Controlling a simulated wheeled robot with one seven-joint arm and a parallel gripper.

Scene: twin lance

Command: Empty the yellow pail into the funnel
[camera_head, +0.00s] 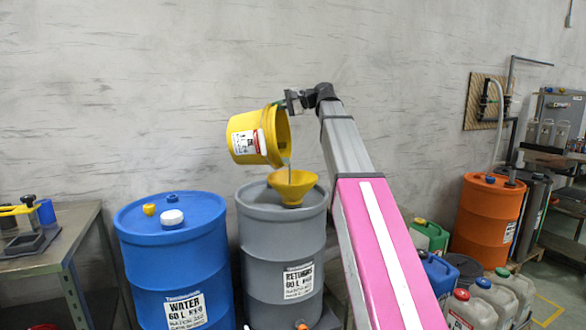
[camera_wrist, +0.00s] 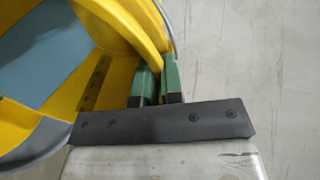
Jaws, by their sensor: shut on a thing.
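The yellow pail (camera_head: 246,138) is tilted on its side above the funnel, its mouth facing right and down. A thin stream of liquid (camera_head: 289,163) falls from its rim into the yellow funnel (camera_head: 292,187). The funnel stands upright in the top of the grey drum (camera_head: 282,250), labelled RETURNS. My gripper (camera_head: 284,102) is shut on the pail's upper rim. In the wrist view, the green fingers of my gripper (camera_wrist: 159,85) pinch the pail's yellow wall (camera_wrist: 125,25). Blue-grey liquid (camera_wrist: 45,60) shows inside the pail.
A blue drum (camera_head: 175,265) labelled WATER stands left of the grey drum. A metal table (camera_head: 50,255) is at the far left. Several jerrycans (camera_head: 470,305) and an orange drum (camera_head: 487,215) stand at the right.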

